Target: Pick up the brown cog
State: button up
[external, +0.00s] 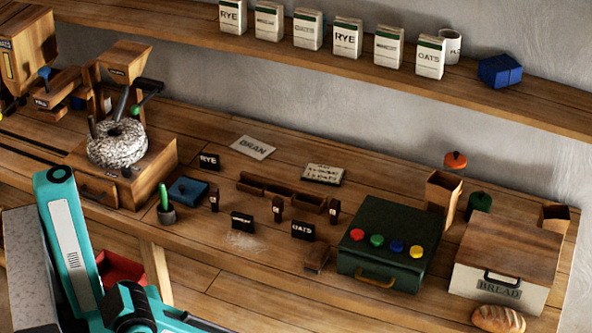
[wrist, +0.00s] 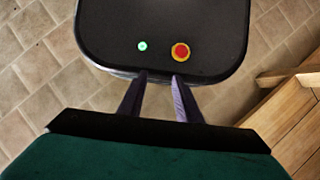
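I cannot make out a brown cog in either view. A small brown block (external: 316,257) lies on the bench left of the green box, but its shape is too unclear to call it a cog. My gripper (wrist: 159,76) shows in the wrist view, with two dark fingers apart and nothing between them. It points down over my own black base, away from the bench top. In the external view my teal arm is at the lower left, and the gripper itself cannot be made out.
The wooden bench holds a millstone (external: 117,145), several small labelled blocks, a narrow wooden trough (external: 281,191), a green box (external: 388,242) with coloured buttons, a bread box (external: 505,262) and a loaf (external: 498,319). A shelf (external: 380,72) of cartons runs above. The bench's front strip is mostly clear.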

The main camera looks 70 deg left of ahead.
jog(key=shift+o, duration=1.2)
